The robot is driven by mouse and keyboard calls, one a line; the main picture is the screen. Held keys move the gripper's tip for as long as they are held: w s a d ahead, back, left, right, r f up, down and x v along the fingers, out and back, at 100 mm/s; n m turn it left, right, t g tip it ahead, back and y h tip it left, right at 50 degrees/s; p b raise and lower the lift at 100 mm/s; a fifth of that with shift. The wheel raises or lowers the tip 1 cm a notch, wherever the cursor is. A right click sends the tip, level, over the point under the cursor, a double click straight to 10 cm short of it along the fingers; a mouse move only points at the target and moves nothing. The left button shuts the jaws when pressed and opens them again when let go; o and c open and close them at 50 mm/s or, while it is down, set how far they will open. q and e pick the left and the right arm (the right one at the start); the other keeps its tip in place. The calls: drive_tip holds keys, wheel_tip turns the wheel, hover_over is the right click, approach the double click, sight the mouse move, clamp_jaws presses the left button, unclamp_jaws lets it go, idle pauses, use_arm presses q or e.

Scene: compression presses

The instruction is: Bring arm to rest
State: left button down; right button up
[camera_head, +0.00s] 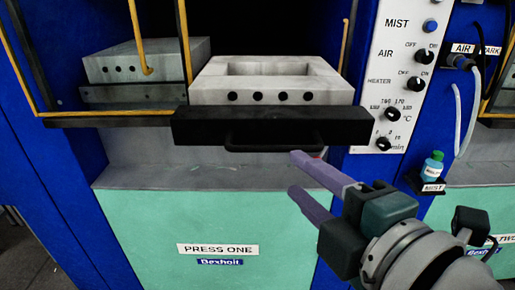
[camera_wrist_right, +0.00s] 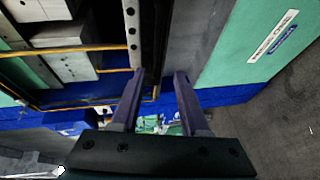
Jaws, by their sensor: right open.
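My right gripper (camera_head: 308,182) is in the lower right of the head view, in front of the press labelled Press One. Its two purple fingers are apart and nothing shows between them. They point toward the press, just below and right of the black drawer handle (camera_head: 262,142), and look clear of it. The right wrist view also shows the open fingers (camera_wrist_right: 157,98) with empty space between them. My left gripper is in neither view.
A grey mould block (camera_head: 205,92) sits on the pulled-out black drawer (camera_head: 185,128). A control panel (camera_head: 398,75) with knobs stands at right. A small mist bottle (camera_head: 433,168) stands on a ledge below it. Yellow-edged frames (camera_head: 70,122) flank the opening at left.

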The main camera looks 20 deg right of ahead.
drive_tip(key=shift+v, duration=0.85)
drive_tip(key=s+d+f+m+g+h, duration=0.4)
drive_tip(key=d+m, duration=0.2)
drive_tip(key=m, duration=0.3)
drive_tip(key=s+a+f+m+g+y, duration=0.15)
drive_tip(key=s+f+m+g, duration=0.25)
drive_tip(key=s+m+g, duration=0.65)
wheel_tip(320, 180, up, 35)
drive_tip(key=s+n+t+p, duration=0.2)
drive_tip(key=n+p, duration=0.1)
drive_tip(key=p, duration=3.1)
drive_tip(key=shift+s+f+y+p, duration=0.15)
drive_tip(key=shift+f+y+p, duration=0.05)
drive_tip(key=shift+y+p, duration=0.15)
drive_tip(key=shift+t, duration=0.25)
